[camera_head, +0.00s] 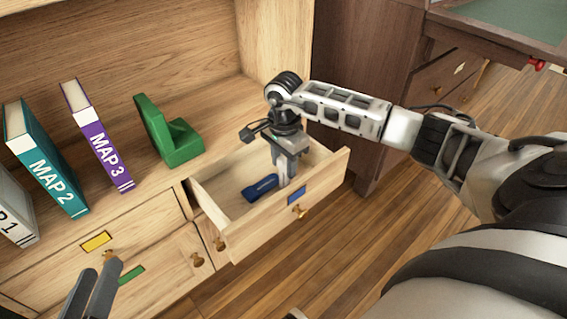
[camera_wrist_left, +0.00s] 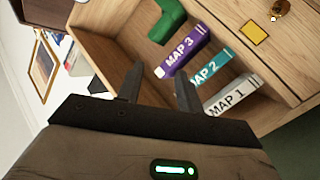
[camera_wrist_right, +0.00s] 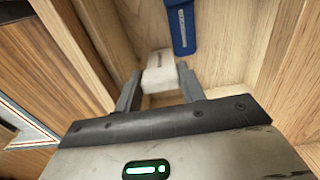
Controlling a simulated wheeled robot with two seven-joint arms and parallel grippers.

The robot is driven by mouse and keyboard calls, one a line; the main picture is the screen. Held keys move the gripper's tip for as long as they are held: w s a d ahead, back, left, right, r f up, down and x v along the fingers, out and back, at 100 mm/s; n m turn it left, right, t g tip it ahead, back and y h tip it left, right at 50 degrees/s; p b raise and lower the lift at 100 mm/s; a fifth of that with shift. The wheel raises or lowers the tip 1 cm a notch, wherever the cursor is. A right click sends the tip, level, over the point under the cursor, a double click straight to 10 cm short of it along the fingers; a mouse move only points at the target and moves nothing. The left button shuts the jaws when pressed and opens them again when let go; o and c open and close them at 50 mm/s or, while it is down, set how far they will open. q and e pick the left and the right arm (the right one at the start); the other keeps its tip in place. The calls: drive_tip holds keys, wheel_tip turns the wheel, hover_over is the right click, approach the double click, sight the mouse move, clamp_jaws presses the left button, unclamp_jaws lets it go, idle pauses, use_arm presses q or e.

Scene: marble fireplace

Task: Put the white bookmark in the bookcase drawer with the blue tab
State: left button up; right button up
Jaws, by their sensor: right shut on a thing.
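The white bookmark (camera_wrist_right: 160,75) is between the fingers of my right gripper (camera_wrist_right: 158,88), which is shut on it. In the head view my right gripper (camera_head: 285,180) points down inside the open bookcase drawer (camera_head: 222,208). The drawer's front carries the blue tab (camera_head: 298,194) above a round knob. I cannot tell whether the bookmark touches the drawer floor. A blue bookmark-like piece (camera_head: 260,187) lies in the drawer beside my right gripper; it also shows in the right wrist view (camera_wrist_right: 182,25). My left gripper (camera_head: 108,268) is open and empty, in front of the bookcase (camera_wrist_left: 158,90).
Drawers with a yellow tab (camera_head: 96,242) and a green tab (camera_head: 131,275) are closed at the left. Books Map 3 (camera_head: 98,140) and Map 2 (camera_head: 45,165) and a green bookend (camera_head: 170,135) stand on the shelf. A dark desk (camera_head: 365,70) is at the right.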

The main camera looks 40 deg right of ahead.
drive_tip(key=o, duration=0.5)
drive_tip(key=shift+f, duration=0.15)
drive_tip(key=o, duration=0.4)
use_arm(q)
drive_tip(key=shift+r, duration=0.15)
use_arm(e)
drive_tip(key=shift+o, duration=0.2)
drive_tip(key=shift+r, duration=0.25)
use_arm(q)
drive_tip(key=shift+s+a+f+m+g+y+p, duration=0.1)
drive_tip(key=shift+a+f+m+g+y+p, duration=0.25)
drive_tip(key=shift+p, duration=0.6)
drive_tip(key=shift+a+f+m+g+y+p, duration=0.15)
drive_tip(key=shift+f+m+g+y+p, duration=0.25)
drive_tip(key=shift+p, duration=0.55)
use_arm(e)
wheel_tip(320, 180, up, 12)
use_arm(q)
drive_tip(key=shift+t, duration=0.25)
